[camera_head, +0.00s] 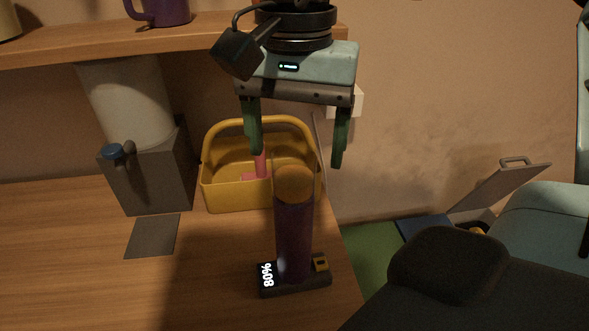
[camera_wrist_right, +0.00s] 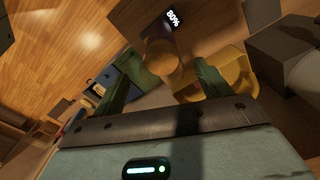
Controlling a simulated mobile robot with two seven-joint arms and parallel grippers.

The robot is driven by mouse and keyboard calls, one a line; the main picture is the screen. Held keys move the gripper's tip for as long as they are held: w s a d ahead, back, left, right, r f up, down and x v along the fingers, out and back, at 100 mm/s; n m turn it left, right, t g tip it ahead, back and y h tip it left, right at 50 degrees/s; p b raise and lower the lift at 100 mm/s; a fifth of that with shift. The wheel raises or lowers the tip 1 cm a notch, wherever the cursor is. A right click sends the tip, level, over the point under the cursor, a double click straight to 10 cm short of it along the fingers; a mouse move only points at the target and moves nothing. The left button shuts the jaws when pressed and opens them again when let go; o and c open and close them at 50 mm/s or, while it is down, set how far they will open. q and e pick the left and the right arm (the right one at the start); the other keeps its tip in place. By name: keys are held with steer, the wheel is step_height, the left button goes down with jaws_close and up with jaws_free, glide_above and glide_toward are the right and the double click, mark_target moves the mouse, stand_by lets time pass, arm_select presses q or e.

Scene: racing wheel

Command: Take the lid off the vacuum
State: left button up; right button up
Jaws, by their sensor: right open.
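The vacuum (camera_head: 294,240) is an upright purple cylinder standing on a dark base with a lit "80%" display, near the right edge of the wooden counter. Its round yellow-brown lid (camera_head: 294,184) sits on top. My right gripper (camera_head: 297,158) is open and empty, pointing down just above the lid, with one green finger towards each side. In the right wrist view the lid (camera_wrist_right: 162,57) shows between the two fingers (camera_wrist_right: 162,70), with no clear contact. My left gripper is not in view.
A yellow caddy (camera_head: 225,196) with a pink item stands close behind the vacuum. A grey dispenser (camera_head: 150,175) with a pale tank and blue-knobbed tap stands to the left. A wooden shelf (camera_head: 80,45) carrying a purple mug (camera_head: 165,12) runs above. The counter's front left is clear.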

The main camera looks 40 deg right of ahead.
mark_target(294, 153)
steer(key=f, duration=0.3)
steer(key=shift+w+f, duration=0.2)
steer(key=c, duration=1.1)
steer(key=shift+r, duration=5.05)
